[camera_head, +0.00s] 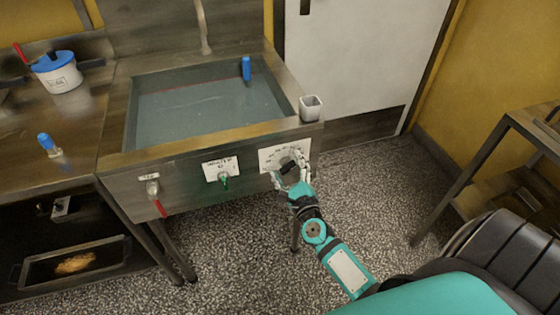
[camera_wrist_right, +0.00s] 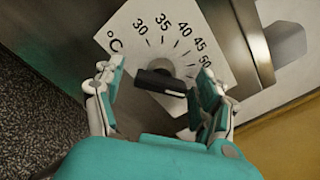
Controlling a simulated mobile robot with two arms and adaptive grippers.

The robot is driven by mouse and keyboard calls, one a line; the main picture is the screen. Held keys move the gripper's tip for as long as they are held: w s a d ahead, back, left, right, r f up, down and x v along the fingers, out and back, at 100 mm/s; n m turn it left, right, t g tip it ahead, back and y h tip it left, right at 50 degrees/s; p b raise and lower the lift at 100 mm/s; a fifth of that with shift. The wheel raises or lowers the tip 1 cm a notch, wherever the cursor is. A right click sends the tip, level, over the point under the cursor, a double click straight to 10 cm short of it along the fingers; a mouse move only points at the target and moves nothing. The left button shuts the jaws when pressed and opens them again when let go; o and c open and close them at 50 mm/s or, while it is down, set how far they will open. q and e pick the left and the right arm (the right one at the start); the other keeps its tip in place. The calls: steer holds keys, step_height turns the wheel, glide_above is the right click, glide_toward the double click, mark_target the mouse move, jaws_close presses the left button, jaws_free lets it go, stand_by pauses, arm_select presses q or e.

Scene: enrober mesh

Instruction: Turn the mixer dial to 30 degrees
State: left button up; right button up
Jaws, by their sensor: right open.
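The mixer dial (camera_head: 288,167) is a dark knob on a white temperature plate (camera_head: 270,157) at the right of the sink's front panel. In the right wrist view the dial (camera_wrist_right: 160,82) has a black bar handle lying nearly across the picture, and the plate (camera_wrist_right: 135,22) shows °C and marks including 30, 35, 40, 45 and 50. My right gripper (camera_head: 293,176) is at the dial. In the right wrist view its open fingers (camera_wrist_right: 158,98) stand on both sides of the handle, with visible gaps. My left gripper is not in view.
The sink basin (camera_head: 150,143) holds water and a blue object (camera_head: 246,68). A red-handled valve (camera_head: 155,195) and a green-handled valve (camera_head: 223,178) are left of the dial. A metal rack (camera_head: 488,150) is at right.

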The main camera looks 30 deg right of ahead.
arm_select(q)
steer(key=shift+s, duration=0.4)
arm_select(e)
steer(key=shift+r, duration=0.1)
steer(key=shift+c, duration=0.6)
steer(key=c, duration=1.1)
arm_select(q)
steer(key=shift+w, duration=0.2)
arm_select(e)
steer(key=shift+o, duration=0.2)
